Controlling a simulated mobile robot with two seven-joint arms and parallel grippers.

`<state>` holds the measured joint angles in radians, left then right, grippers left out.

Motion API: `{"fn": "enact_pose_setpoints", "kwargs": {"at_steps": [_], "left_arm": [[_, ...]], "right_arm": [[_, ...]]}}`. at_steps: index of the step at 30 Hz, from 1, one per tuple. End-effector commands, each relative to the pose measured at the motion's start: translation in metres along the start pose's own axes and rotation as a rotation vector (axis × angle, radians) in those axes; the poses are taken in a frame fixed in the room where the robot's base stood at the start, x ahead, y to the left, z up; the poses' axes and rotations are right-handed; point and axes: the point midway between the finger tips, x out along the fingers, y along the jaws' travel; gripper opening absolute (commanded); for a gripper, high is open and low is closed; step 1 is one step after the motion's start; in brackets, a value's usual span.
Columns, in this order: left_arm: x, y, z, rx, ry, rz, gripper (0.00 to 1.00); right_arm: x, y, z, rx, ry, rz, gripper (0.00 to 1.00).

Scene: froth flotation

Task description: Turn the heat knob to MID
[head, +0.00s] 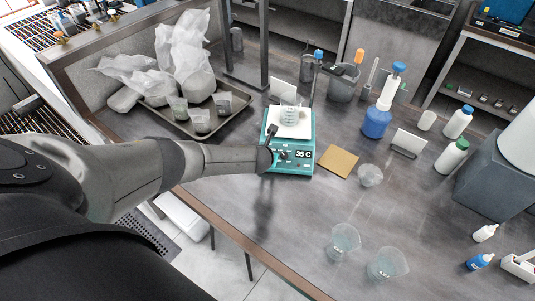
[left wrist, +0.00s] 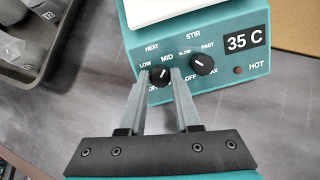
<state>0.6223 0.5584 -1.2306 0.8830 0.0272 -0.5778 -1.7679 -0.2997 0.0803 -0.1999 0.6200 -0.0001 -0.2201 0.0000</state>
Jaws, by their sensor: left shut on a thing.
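The teal hotplate stirrer (head: 290,165) stands on the grey bench, its display reading 35 C. In the left wrist view, the black heat knob (left wrist: 159,76) is on its front panel (left wrist: 228,78), with LOW to its left and MID above it. The knob's white mark looks turned up and to the right, roughly toward MID; its exact setting is hard to tell. My left gripper (left wrist: 159,77) is shut on the heat knob, one finger on each side. It also shows at the panel in the head view (head: 275,156). The fingers hide some labels. My right gripper is not in view.
A glass beaker (head: 289,114) stands on the white top plate. The stir knob (left wrist: 203,64) sits just right of my fingers. A tray (head: 178,123) with cups and bags lies to the left. A brown pad (head: 338,161) and a clear beaker (head: 370,175) are to the right.

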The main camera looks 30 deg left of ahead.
Motion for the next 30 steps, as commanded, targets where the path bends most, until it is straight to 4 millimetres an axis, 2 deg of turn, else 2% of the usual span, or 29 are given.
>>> {"fn": "enact_pose_setpoints", "kwargs": {"at_steps": [15, 16, 23, 30], "left_arm": [[0.0000, -0.0007, -0.0028, 0.018, 0.004, -0.004, 0.00], [0.0000, -0.0007, -0.0028, 0.018, 0.004, -0.004, 0.35], [0.0000, -0.0004, -0.0015, 0.017, 0.002, -0.004, 0.61], [0.0000, 0.0000, -0.0006, 0.016, 0.001, -0.003, 0.62]], "right_arm": [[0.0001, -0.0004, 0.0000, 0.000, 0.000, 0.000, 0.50], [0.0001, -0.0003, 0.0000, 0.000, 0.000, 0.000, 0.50], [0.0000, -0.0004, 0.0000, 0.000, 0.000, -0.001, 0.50], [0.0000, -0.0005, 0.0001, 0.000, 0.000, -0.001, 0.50]]}}
